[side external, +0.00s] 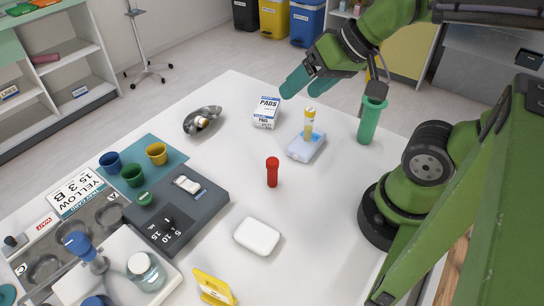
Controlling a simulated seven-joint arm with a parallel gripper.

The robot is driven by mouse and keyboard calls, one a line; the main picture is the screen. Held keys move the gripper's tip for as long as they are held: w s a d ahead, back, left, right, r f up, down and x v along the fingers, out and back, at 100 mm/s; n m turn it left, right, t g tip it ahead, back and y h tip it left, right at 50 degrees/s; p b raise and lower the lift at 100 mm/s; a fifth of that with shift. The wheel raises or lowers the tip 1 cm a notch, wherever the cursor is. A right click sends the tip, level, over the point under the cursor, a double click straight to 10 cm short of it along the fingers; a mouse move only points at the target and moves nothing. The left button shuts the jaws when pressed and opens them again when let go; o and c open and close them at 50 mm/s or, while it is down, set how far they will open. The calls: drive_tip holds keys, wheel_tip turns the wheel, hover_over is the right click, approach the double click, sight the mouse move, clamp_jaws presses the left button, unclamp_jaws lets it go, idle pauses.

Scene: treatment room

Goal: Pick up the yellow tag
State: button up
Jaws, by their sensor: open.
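The yellow tag (214,287) stands on the white table near the bottom edge of the side external view, with a pale panel on its face. My gripper (303,88), with teal fingers, is at the upper middle, above the far part of the table. It is open, and I see nothing between its fingers. It is far from the tag, near the PADS box and a yellow-topped tube.
The PADS box (266,112), a blue-white pack (306,148) with the tube (309,122) at it, and a green cylinder (370,120) are near my gripper. A red cylinder (272,172) and white soap-like block (257,236) stand between. A dark scale-like device (190,226) lies left.

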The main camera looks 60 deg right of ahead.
drive_tip(key=o, duration=0.4)
drive_tip(key=m+g+y, duration=1.1)
drive_tip(key=m+y, duration=0.1)
drive_tip(key=y, duration=0.4)
hover_over(206, 294)
drive_tip(key=s+d, duration=0.2)
drive_tip(key=d, duration=0.2)
drive_tip(key=f, duration=1.9)
drive_tip(key=shift+w+f, duration=0.15)
drive_tip(key=shift+w, duration=0.05)
drive_tip(key=shift+x, duration=2.5)
